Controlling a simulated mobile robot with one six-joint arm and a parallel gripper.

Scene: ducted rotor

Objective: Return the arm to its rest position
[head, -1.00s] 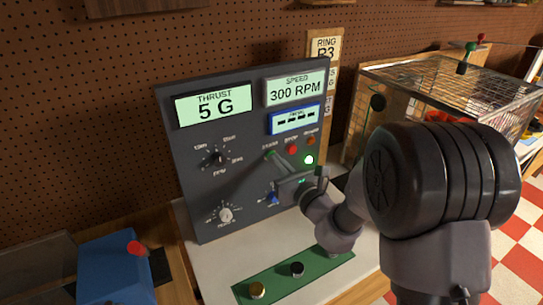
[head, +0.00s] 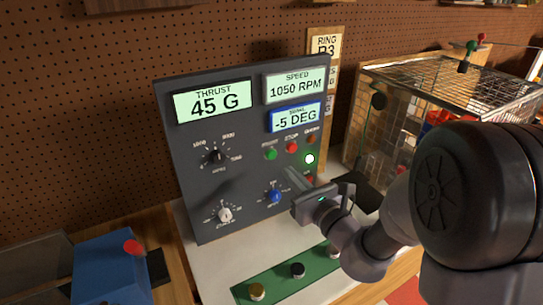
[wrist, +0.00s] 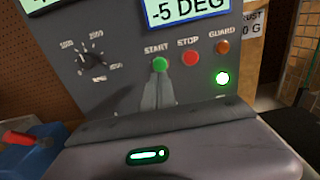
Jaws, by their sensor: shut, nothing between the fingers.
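My gripper (head: 291,174) is shut and empty, held in front of the lower right of the grey control panel (head: 180,165), apart from it in the head view. In the wrist view its closed fingers (wrist: 158,92) point at the panel, their tips below the green START button (wrist: 160,64). My arm reaches in from the right. The panel's displays read thrust 45 G (head: 214,102), speed 1050 RPM (head: 296,85) and -5 DEG (head: 296,117). A lamp (head: 310,159) glows green-white.
A wire-mesh cage (head: 450,85) stands to the right, behind my arm. A blue box with a red knob (head: 110,270) is at the lower left. A green strip with knobs (head: 275,282) lies on the white bench top below the panel. A pegboard wall (head: 80,120) is behind.

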